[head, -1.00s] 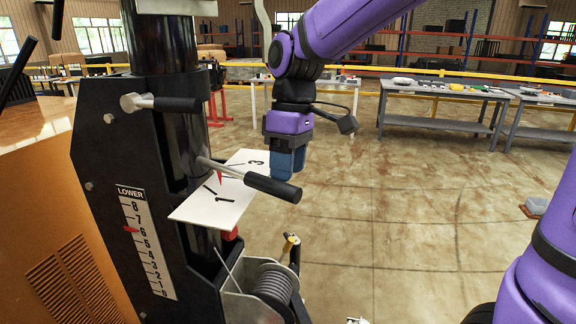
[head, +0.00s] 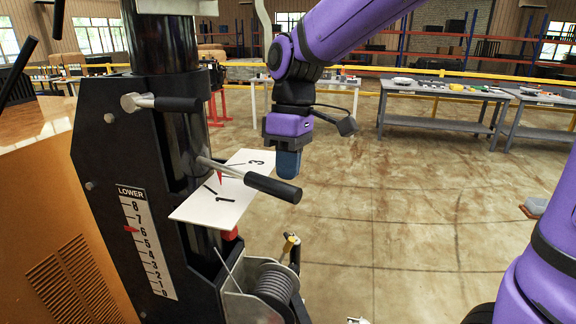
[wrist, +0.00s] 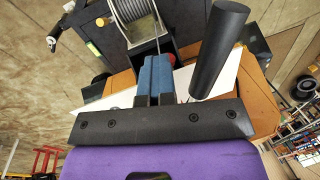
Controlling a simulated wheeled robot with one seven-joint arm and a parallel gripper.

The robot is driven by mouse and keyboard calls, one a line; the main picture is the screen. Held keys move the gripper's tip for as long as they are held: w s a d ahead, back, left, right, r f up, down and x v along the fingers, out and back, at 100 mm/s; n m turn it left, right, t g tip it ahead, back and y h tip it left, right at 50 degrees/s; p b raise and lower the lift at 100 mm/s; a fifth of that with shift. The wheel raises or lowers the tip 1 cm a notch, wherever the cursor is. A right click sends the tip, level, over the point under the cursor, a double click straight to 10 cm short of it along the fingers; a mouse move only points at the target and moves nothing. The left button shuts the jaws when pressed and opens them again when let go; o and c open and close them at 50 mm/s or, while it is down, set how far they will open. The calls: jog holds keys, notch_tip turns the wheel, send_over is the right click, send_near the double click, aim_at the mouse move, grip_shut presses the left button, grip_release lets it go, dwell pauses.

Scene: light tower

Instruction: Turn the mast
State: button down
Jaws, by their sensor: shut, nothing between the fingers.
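The black mast (head: 184,135) stands upright in the tower's black housing. A metal bar with a black grip (head: 272,187) sticks out from the mast to the right, above a white plate (head: 205,209) marked 1 and 3. A red pointer (head: 219,177) is over the plate, close to the 1. My gripper (head: 288,172) points down with its blue fingers shut and empty, just behind the grip. In the wrist view the shut fingers (wrist: 156,72) are left of the black grip (wrist: 220,50), with a visible gap between them.
A cable winch (head: 275,284) is below the plate. A LOWER scale (head: 148,242) is on the housing. Open floor lies to the right, with grey tables (head: 440,90) behind.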

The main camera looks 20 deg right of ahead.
jog(key=c, duration=1.8)
grip_release()
jog(key=shift+c, duration=0.2)
jog(key=o, duration=1)
jog(key=shift+c, duration=0.2)
jog(key=shift+r, duration=0.1)
notch_tip(320, 180, up, 12)
jog(key=w+d, duration=0.1)
jog(key=d, duration=0.1)
jog(key=shift+w, duration=0.25)
jog(key=shift+r, duration=0.15)
notch_tip(320, 180, up, 10)
jog(key=w+d, duration=0.1)
jog(key=shift+w+d+r, duration=0.15)
jog(key=shift+w+r, duration=0.05)
jog(key=shift+w, duration=0.1)
